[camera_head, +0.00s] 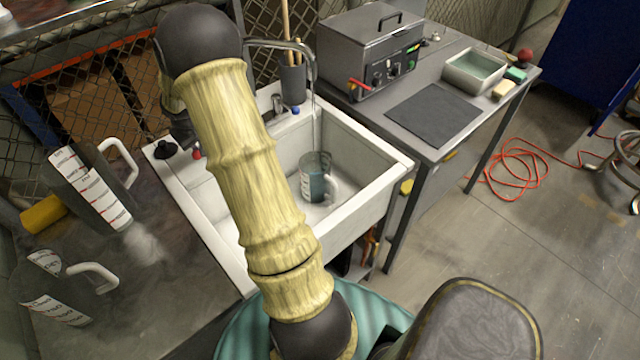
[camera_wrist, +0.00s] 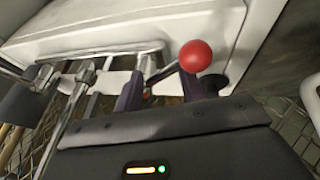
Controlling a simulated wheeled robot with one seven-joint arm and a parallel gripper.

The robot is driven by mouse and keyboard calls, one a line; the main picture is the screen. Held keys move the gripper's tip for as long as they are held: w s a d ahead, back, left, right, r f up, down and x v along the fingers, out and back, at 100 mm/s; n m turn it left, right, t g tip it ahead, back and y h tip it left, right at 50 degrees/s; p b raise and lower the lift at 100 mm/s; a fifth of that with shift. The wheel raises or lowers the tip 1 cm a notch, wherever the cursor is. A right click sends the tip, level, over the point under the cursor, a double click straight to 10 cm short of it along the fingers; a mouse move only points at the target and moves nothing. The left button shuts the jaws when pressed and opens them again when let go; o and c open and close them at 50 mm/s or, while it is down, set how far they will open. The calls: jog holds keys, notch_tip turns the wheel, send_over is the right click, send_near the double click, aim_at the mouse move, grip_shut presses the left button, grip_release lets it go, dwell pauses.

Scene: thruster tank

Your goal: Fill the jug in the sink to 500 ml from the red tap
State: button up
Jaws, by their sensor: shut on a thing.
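The jug (camera_head: 315,178) stands upright in the white sink (camera_head: 365,150), its pale handle to the right. A thin stream of water (camera_head: 314,120) falls from the curved metal spout (camera_head: 285,44) into it. Bluish-grey liquid shows inside, but its level against the marks is too small to read. The red tap's round knob (camera_wrist: 196,56) is large in the wrist view, on a short metal lever; it also shows small at the sink's left rim (camera_head: 196,154). My gripper (camera_wrist: 160,82) is shut on the red tap's lever, just below the knob. In the head view my arm hides most of my gripper.
Two larger measuring jugs (camera_head: 88,185) (camera_head: 45,287) stand on the left bench. A blue knob (camera_head: 295,110) and a dark holder (camera_head: 292,83) with sticks are behind the sink. A metal box (camera_head: 360,50) stands on the right table. A red cord (camera_head: 520,165) lies on the floor.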

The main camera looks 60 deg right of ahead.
jog(key=shift+w+r+t, duration=0.3)
jog(key=shift+w+r, duration=0.25)
jog(key=shift+c, duration=0.6)
jog(key=shift+s+d, duration=0.1)
jog(key=shift+c, duration=0.2)
jog(key=shift+s+d, duration=0.45)
jog(key=shift+d, duration=0.1)
jog(key=shift+c, duration=1)
jog(key=shift+s+d+f, duration=0.15)
jog(key=shift+d, duration=0.15)
grip_shut()
jog(key=shift+p, duration=0.3)
jog(key=shift+s+d+p, duration=0.2)
jog(key=shift+d+p, duration=0.1)
jog(key=shift+d, duration=0.15)
jog(key=shift+s+d+f, duration=0.1)
jog(key=shift+d+f, duration=0.05)
jog(key=shift+s+f, duration=0.1)
jog(key=shift+s, duration=0.05)
